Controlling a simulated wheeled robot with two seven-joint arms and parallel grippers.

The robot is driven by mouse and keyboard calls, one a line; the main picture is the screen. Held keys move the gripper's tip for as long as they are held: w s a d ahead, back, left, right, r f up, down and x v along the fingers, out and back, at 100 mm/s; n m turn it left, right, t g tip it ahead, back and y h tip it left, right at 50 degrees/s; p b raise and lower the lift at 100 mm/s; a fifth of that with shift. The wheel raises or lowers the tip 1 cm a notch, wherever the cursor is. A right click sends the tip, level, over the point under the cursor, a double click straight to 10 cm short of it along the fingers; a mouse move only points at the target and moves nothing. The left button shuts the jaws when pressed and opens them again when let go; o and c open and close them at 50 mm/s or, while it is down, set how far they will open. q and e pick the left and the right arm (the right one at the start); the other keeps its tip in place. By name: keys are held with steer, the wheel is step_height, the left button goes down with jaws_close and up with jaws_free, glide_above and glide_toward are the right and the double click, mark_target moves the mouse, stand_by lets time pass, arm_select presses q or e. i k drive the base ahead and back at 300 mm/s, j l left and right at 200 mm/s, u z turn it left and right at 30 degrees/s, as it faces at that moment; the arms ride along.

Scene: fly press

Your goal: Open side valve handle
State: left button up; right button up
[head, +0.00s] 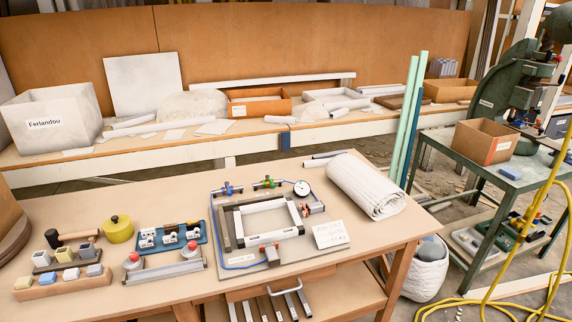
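A fixture board (225,262) lies on the front workbench, with a pale rectangular frame (240,228) on it. A valve with a blue handle (227,188) and one with a green handle (268,183) sit along its back edge. A round white gauge (302,188) stands at the back right corner. I cannot tell which fitting is the side valve, or the handles' exact positions. Neither gripper shows.
A rolled white mat (366,187) lies right of the board, and a white note card (331,235) at its front right. A blue tray (172,238), a rail with red buttons (163,270) and a yellow pot (119,229) stand left. A yellow hose (490,300) crosses the floor.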

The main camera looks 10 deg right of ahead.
mark_target(267, 176)
steer(key=i+z, duration=0.2)
steer(key=i, duration=0.7)
steer(key=i+u, duration=0.1)
steer(key=u, duration=0.35)
steer(key=i+j+u, duration=0.1)
steer(key=u, duration=0.4)
